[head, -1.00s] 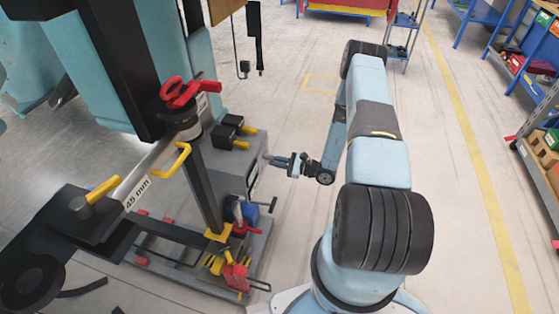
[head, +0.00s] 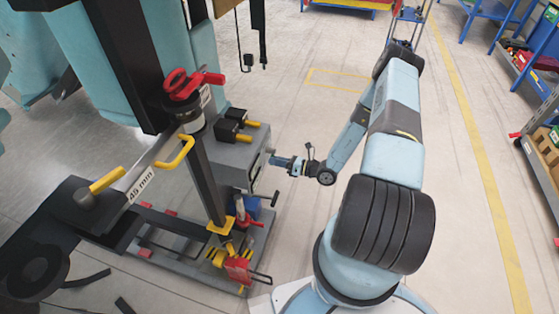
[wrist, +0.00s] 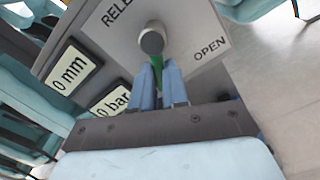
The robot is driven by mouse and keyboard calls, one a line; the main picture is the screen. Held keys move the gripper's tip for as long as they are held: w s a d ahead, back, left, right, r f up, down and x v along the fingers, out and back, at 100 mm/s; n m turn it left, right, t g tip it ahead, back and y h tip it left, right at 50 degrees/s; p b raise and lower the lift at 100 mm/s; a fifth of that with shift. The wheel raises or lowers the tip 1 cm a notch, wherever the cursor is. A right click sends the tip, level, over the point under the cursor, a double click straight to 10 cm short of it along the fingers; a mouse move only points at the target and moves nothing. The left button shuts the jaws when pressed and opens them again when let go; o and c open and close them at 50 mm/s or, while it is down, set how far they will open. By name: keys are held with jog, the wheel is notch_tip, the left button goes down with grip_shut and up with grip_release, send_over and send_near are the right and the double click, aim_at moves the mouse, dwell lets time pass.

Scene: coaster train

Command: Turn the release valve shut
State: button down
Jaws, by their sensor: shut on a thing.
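The release valve (wrist: 152,38) shows in the wrist view as a round grey hub on a panel, with a green lever (wrist: 168,74) running down from it. My gripper (wrist: 162,88) has its blue fingers closed around the green lever, just below the hub. The panel (wrist: 190,30) reads "OPEN" at the right of the hub, and "RELE" shows at the top with the rest cut off. In the head view my gripper (head: 273,160) reaches the right face of the grey box (head: 225,158); the valve lever is too small to make out there.
Two displays beside the valve read "0 mm" (wrist: 73,66) and "0 bar" (wrist: 112,101). A black T-handle (head: 274,198) sticks out below my gripper. Red and yellow clamps (head: 238,268) stand at the base.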

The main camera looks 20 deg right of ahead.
jog(key=shift+s+a+r+m, duration=0.15)
jog(key=shift+s+a+m, duration=0.1)
jog(key=shift+m, duration=0.5)
jog(key=shift+s+a+r+m, duration=0.1)
jog(key=shift+s+m, duration=0.1)
jog(key=shift+m, duration=0.55)
jog(key=c, duration=1.1)
grip_release()
jog(key=shift+d, duration=0.1)
jog(key=shift+c, duration=0.2)
jog(key=shift+d, duration=0.15)
jog(key=v, duration=1.3)
jog(key=shift+d, duration=0.2)
jog(key=shift+s, duration=0.15)
